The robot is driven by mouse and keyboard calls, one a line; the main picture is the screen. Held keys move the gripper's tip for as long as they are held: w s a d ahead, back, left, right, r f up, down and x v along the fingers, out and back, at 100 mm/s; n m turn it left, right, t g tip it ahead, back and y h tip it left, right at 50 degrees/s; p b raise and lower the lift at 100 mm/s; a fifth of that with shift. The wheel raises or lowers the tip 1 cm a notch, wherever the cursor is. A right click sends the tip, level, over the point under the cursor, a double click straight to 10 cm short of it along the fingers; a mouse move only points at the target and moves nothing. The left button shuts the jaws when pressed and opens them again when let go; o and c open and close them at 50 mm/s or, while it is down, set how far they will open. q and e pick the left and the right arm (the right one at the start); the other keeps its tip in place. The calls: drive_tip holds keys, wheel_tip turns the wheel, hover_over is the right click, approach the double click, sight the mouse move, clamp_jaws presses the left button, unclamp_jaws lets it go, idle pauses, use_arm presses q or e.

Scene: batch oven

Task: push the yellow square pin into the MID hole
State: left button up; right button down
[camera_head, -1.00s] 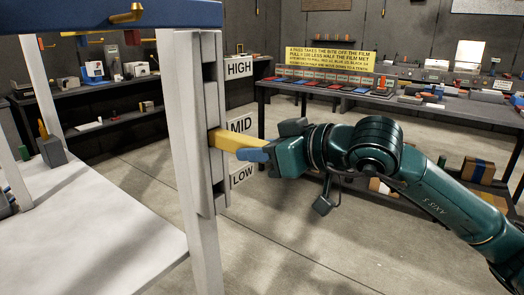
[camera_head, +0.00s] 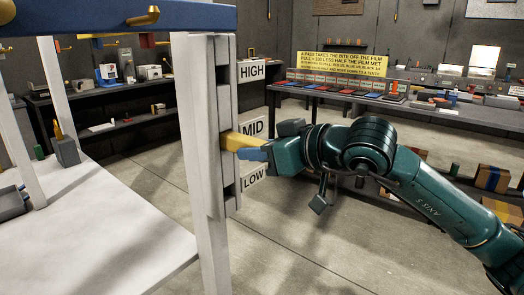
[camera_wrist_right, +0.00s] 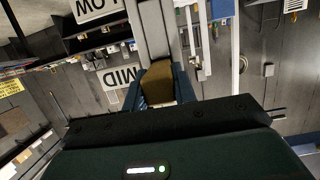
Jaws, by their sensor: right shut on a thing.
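The yellow square pin (camera_head: 238,141) is in my right gripper (camera_head: 255,154), which is shut on it. The pin's far end meets the grey slotted strip (camera_head: 226,120) on the white post, level with the MID label (camera_head: 251,127). Its tip is hidden at the strip, so how deep it sits I cannot tell. In the right wrist view the pin (camera_wrist_right: 158,84) lies between the blue fingers (camera_wrist_right: 158,92), in line with the strip (camera_wrist_right: 153,30). My left gripper is not in view.
The HIGH label (camera_head: 251,70) is above and the LOW label (camera_head: 254,178) below. A blue beam (camera_head: 80,20) with a brass hook crosses the top left. A white table (camera_head: 85,225) stands left of the post.

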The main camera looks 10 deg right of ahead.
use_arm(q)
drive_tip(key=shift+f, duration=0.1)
use_arm(e)
drive_tip(key=shift+w+a, duration=0.5)
drive_tip(key=shift+w, duration=0.2)
drive_tip(key=c, duration=1.1)
unclamp_jaws()
drive_tip(key=shift+o, duration=0.2)
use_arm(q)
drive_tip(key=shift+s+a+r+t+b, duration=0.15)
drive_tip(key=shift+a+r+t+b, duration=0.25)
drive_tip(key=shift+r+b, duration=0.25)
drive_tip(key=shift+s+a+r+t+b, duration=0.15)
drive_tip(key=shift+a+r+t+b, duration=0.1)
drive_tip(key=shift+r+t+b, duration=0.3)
use_arm(e)
drive_tip(key=v, duration=1.3)
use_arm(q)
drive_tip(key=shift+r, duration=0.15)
use_arm(e)
drive_tip(key=shift+a, duration=0.1)
